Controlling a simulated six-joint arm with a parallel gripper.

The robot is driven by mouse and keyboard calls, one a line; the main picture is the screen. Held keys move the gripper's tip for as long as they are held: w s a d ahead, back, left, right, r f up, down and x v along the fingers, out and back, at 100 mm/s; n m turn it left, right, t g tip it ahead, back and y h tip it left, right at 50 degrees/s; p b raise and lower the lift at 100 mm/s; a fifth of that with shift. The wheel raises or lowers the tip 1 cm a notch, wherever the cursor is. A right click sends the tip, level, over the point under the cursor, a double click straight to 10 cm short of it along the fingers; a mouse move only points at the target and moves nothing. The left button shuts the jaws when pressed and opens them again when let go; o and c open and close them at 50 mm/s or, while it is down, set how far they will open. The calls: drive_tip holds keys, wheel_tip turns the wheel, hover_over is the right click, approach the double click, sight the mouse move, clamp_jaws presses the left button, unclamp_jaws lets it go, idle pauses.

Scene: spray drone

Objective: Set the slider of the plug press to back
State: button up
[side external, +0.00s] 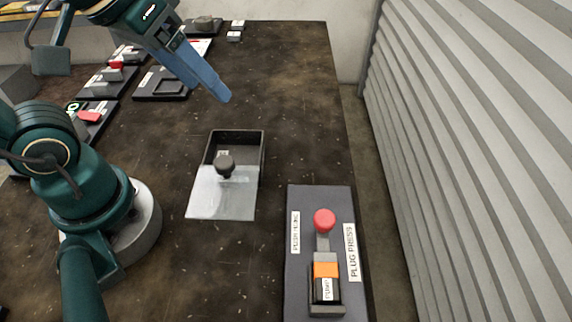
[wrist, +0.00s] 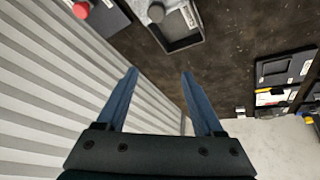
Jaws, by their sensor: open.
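The plug press (side external: 297,275) is a dark panel with labels at the lower right of the side external view. A red round knob (side external: 324,219) stands at the far end of its grey track. An orange-topped block (side external: 326,270) with a small label sits nearer the camera on the same panel. In the side external view my gripper (side external: 222,97) is high over the table, well away from the press.
An open dark box (side external: 262,150) with a clear sliding lid (side external: 222,200) and dark knob lies between my gripper and the press. Several panels with switches line the left of the table. A corrugated grey wall (side external: 470,150) stands to the right.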

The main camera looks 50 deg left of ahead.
drive_tip(key=w+d+r+g, duration=0.1)
drive_tip(key=w+d+g, duration=0.1)
drive_tip(key=w+d, duration=0.2)
drive_tip(key=m+g, duration=0.3)
hover_over(325, 216)
wheel_tip(325, 216, down, 11)
drive_tip(key=shift+s+r, duration=0.1)
drive_tip(key=shift+f, duration=2.4)
drive_tip(key=shift+c, duration=0.3)
clamp_jaws()
drive_tip(key=shift+r, duration=0.1)
